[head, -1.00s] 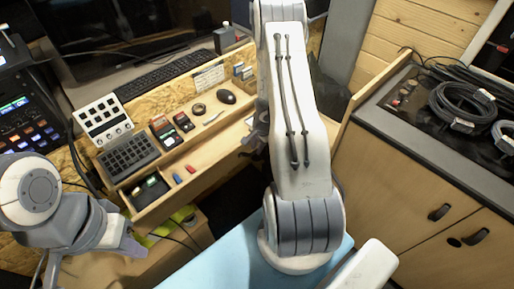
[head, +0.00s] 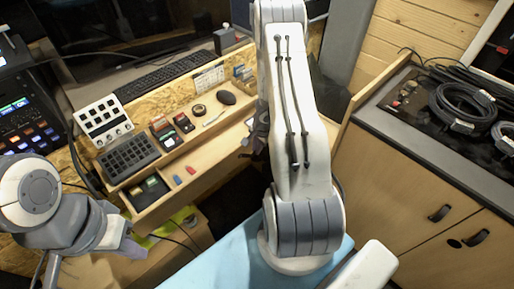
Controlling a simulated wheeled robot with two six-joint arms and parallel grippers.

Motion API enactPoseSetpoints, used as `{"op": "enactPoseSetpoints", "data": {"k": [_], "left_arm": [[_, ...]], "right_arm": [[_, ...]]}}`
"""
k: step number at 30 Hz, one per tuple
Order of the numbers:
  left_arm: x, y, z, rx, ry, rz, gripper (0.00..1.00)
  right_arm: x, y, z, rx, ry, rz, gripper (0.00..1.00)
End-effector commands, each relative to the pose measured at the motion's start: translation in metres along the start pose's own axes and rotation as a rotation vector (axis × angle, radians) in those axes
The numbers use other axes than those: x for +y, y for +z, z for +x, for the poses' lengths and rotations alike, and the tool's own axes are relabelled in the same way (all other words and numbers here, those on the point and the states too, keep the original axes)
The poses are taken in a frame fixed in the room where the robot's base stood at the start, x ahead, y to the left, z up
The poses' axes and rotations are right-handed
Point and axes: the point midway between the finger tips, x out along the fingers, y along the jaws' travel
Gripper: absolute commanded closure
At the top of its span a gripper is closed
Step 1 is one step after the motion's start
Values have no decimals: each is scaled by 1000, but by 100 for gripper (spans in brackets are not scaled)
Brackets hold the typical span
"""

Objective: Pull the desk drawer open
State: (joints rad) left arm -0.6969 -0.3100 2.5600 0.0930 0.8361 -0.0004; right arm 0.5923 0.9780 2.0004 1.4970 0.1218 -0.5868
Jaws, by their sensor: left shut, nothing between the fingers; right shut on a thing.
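The desk drawer (head: 212,160) is a light wooden tray-like part along the desk's front. It stands out from under the desk top, and small items show inside it. My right gripper (head: 258,137) is at the drawer's right end, mostly hidden behind my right arm. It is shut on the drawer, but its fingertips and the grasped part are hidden. My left gripper (head: 128,246) is shut and empty at the lower left, in front of the desk and apart from the drawer.
The drawer holds a black case (head: 150,191) and small red and blue pieces. A keypad (head: 128,158), button panel (head: 104,121), keyboard (head: 165,75) and mouse (head: 227,98) are on the desk. A wooden cabinet (head: 420,185) with coiled cables (head: 463,105) stands at right.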

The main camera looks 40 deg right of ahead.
Motion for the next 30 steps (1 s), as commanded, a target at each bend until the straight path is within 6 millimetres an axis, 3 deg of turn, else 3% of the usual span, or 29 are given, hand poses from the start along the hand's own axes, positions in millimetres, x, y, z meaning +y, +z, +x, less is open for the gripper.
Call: {"op": "enactPoseSetpoints", "data": {"k": [22,30], "left_arm": [[0,0,0,0,0,0,100],[-2,1,25,0,0,0,100]], "right_arm": [[0,0,0,1,-1,0,100],[11,-2,2,3,-4,0,100]]}}
